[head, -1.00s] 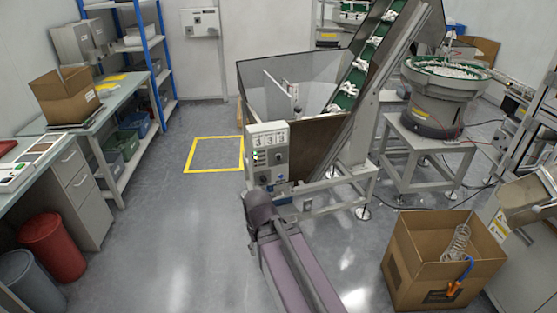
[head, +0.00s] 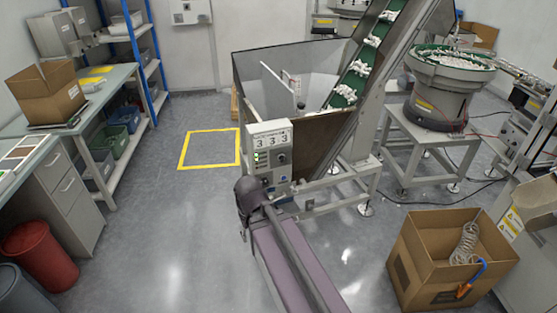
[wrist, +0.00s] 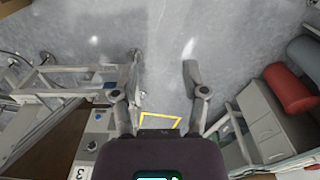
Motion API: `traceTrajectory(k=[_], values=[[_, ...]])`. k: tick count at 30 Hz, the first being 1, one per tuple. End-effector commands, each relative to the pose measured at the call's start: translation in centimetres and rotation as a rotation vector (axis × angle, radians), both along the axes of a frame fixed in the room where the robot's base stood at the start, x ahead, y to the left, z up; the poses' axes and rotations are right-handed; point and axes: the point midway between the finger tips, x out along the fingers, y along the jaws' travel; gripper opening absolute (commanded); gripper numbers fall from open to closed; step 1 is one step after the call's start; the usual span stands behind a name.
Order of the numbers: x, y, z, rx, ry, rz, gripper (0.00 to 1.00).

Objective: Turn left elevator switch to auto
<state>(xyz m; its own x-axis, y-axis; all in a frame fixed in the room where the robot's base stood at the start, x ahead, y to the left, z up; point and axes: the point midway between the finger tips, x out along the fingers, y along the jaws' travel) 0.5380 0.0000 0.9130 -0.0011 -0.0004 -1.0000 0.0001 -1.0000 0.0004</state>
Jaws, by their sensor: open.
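The grey elevator control box (head: 269,155) stands at the front of the hopper, with a row of number plates along its top and green-lit buttons and dark knobs on its face. The knobs are too small for me to tell which is the left elevator switch or how it is set. In the wrist view the box (wrist: 93,142) shows at the lower left, beside my gripper. My gripper (wrist: 162,61) is open and empty, its two fingers spread over bare floor. In the head view the dark end of my arm overlaps the box's lower left, and the fingers are mostly hidden.
The hopper (head: 257,87) and green inclined conveyor (head: 357,67) rise behind the box. A cardboard box (head: 425,280) with a coiled hose stands on the floor at right. A workbench (head: 62,190) and red bin (head: 42,258) are at left. Floor between is clear.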

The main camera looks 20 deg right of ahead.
Motion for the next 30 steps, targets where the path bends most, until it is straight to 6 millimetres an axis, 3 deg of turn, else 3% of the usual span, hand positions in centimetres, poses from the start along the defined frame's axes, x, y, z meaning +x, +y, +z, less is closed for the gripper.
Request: traceTrajectory(k=[10, 12, 17, 23, 30], values=[[0.0, 0.0, 0.0, 0.0, 0.0, 0.0, 0.57], [0.0, 0.0, 0.0, 0.001, 0.0, -0.001, 0.78], [0.5, 0.1, -0.6, 0.021, -0.016, -0.017, 0.79], [2.8, 0.2, -2.6, 0.114, -0.084, -0.098, 0.79], [8.1, 0.4, -5.6, 0.336, -0.234, -0.297, 0.79]])
